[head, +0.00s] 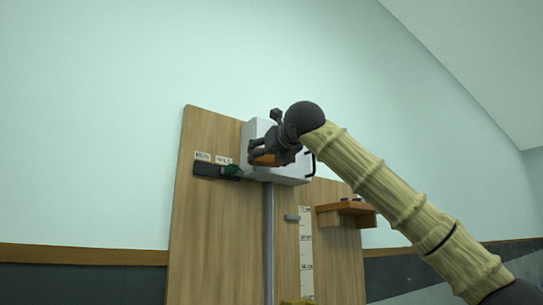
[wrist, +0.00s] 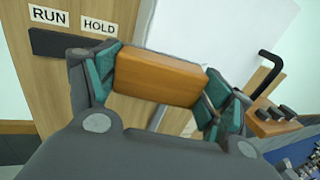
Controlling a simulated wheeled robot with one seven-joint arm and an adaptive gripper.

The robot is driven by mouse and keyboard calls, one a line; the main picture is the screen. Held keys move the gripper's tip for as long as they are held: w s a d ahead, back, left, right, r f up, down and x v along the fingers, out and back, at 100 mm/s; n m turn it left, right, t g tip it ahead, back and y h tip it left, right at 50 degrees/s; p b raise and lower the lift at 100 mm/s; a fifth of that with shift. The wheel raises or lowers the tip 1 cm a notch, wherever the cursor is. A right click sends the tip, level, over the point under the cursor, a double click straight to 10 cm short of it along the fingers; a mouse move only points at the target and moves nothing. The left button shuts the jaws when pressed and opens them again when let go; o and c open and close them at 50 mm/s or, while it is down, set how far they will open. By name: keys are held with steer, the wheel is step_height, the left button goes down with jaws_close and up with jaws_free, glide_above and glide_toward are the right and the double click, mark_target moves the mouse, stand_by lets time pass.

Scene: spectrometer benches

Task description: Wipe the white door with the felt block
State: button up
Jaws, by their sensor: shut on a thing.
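My gripper (head: 266,152) is shut on the felt block (wrist: 157,78), which looks like an orange-brown wooden block from this side. The block also shows as a small orange patch in the head view (head: 268,159). The white door (head: 252,130) is the front of a white box on the wooden panel. It also shows behind the block in the wrist view (wrist: 215,30). My gripper is in front of the door's lower middle. The block's far face is hidden, so I cannot tell whether it touches the door.
A black handle (wrist: 270,70) stands out at the door's right. A dark bar (wrist: 60,43) sits under the RUN and HOLD labels at the left. A small wooden shelf (head: 345,209) with dark pieces is at the lower right. A grey vertical rail (head: 269,240) runs below the box.

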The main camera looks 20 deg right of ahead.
mark_target(281, 165)
steer(key=shift+w, duration=0.35)
steer(key=shift+d, duration=1.95)
steer(key=w+d+p, duration=0.1)
steer(key=d, duration=0.7)
steer(key=shift+w, duration=0.15)
steer(key=shift+w, duration=0.1)
